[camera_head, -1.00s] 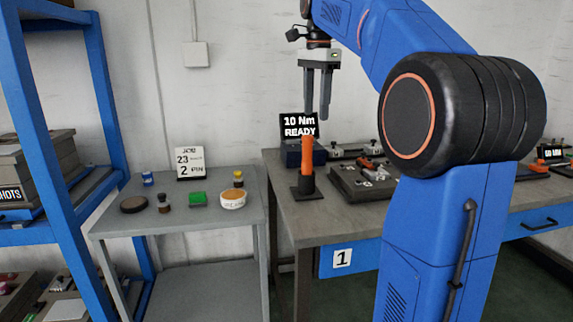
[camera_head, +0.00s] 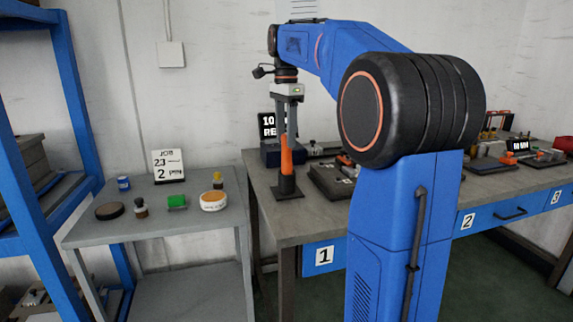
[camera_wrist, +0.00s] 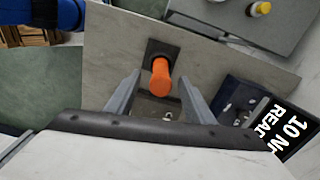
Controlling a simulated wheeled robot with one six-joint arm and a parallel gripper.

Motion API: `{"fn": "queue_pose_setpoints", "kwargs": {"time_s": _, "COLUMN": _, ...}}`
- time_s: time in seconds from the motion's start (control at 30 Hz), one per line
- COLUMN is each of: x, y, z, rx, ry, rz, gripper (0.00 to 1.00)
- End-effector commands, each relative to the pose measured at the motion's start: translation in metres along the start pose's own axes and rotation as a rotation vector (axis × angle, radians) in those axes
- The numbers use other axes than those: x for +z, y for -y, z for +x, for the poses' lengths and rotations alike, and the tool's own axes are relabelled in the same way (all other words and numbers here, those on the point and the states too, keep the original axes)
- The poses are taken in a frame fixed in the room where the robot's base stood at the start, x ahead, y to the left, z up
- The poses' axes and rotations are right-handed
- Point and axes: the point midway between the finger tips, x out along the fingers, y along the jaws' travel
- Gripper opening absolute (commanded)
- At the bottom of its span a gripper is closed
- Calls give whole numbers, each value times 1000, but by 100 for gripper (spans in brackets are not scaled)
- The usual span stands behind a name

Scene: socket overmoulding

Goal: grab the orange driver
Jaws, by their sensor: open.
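The orange driver (camera_head: 287,157) stands upright in a dark holder (camera_head: 286,188) on the workbench, near its left end. In the wrist view, the driver (camera_wrist: 161,79) shows its orange top just beyond and between the two fingertips. My gripper (camera_head: 288,127) is open and pointing down. In the head view its fingers are level with the driver's upper part, and they overlap it in the picture. In the wrist view my gripper (camera_wrist: 158,82) has a finger on each side of the driver's line, with space to both. I cannot tell if either finger touches it.
A display box reading 10 Nm READY (camera_wrist: 283,130) stands behind the driver. A dark tray of parts (camera_head: 332,180) lies to its right. A grey side table (camera_head: 150,230) with small jars and a job card (camera_head: 169,166) stands to the left.

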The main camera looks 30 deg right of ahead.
Motion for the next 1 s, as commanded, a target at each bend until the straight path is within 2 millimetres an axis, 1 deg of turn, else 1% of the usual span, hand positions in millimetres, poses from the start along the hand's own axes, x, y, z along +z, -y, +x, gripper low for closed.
{"fn": "queue_pose_setpoints", "kwargs": {"time_s": 0.03, "x": 0, "y": -1, "z": 6, "rx": 2, "ry": 0, "rz": 0, "gripper": 48}}
{"fn": "queue_pose_setpoints", "kwargs": {"time_s": 0.1, "x": 0, "y": 0, "z": 11, "rx": 0, "ry": 0, "rz": 0, "gripper": 48}}
{"fn": "queue_pose_setpoints", "kwargs": {"time_s": 0.3, "x": -1, "y": 0, "z": 22, "rx": 1, "ry": 0, "rz": 0, "gripper": 48}}
{"fn": "queue_pose_setpoints", "kwargs": {"time_s": 0.6, "x": -5, "y": 2, "z": 60, "rx": 1, "ry": 0, "rz": -1, "gripper": 48}}
{"fn": "queue_pose_setpoints", "kwargs": {"time_s": 0.73, "x": -5, "y": 2, "z": 66, "rx": 0, "ry": 0, "rz": 0, "gripper": 48}}
{"fn": "queue_pose_setpoints", "kwargs": {"time_s": 0.93, "x": -5, "y": 2, "z": 67, "rx": -1, "ry": 0, "rz": 0, "gripper": 48}}
{"fn": "queue_pose_setpoints", "kwargs": {"time_s": 0.97, "x": -5, "y": 2, "z": 67, "rx": -1, "ry": 0, "rz": 0, "gripper": 46}}
{"fn": "queue_pose_setpoints", "kwargs": {"time_s": 1.0, "x": -5, "y": 2, "z": 67, "rx": -1, "ry": 0, "rz": 0, "gripper": 36}}
